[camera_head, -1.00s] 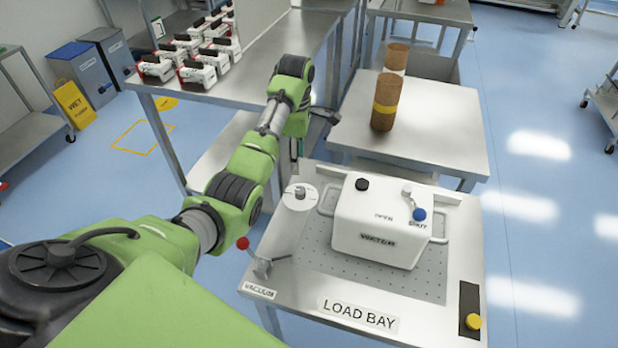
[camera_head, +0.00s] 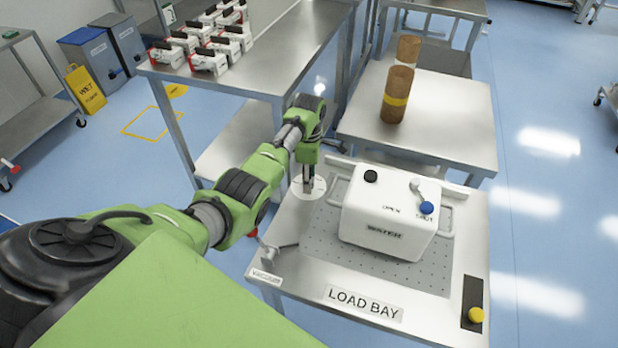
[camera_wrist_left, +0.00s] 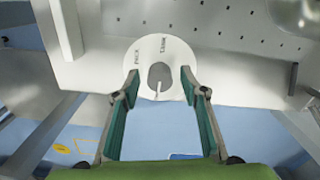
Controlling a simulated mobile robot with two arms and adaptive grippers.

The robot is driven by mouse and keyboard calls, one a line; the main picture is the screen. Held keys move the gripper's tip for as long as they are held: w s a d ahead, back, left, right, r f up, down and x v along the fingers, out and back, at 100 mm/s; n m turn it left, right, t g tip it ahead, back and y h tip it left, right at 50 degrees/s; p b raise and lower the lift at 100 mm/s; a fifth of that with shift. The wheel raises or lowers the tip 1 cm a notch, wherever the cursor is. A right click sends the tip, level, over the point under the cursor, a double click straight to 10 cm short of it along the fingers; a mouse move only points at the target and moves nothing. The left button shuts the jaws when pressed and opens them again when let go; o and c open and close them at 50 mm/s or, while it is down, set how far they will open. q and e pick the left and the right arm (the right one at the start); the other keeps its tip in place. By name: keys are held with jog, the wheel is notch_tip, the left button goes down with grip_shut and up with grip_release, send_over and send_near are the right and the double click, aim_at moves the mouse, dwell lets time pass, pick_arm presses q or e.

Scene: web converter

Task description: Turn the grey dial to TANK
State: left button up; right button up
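The grey dial (camera_wrist_left: 160,76) sits on a white disc (camera_wrist_left: 143,60) with two printed labels. The one at the upper right seems to read TANK; the left one is hard to read. A pale line shows at the dial's lower edge, but I cannot tell which label the dial points to. My left gripper (camera_wrist_left: 158,78) is open, its green-padded fingers on either side of the dial with gaps showing. In the head view my left gripper (camera_head: 308,185) points down over the disc (camera_head: 318,188) and hides the dial. My right gripper is not in view.
Right of the disc on the LOAD BAY table stands a white WATER box (camera_head: 385,215) with black and blue knobs. A red-tipped lever (camera_head: 268,248) is in front of the disc. A yellow button (camera_head: 475,315) is at front right. Brown cylinders (camera_head: 397,95) stand on the table behind.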

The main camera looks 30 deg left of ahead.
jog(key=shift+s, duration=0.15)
pick_arm(q)
jog(key=c, duration=1.1)
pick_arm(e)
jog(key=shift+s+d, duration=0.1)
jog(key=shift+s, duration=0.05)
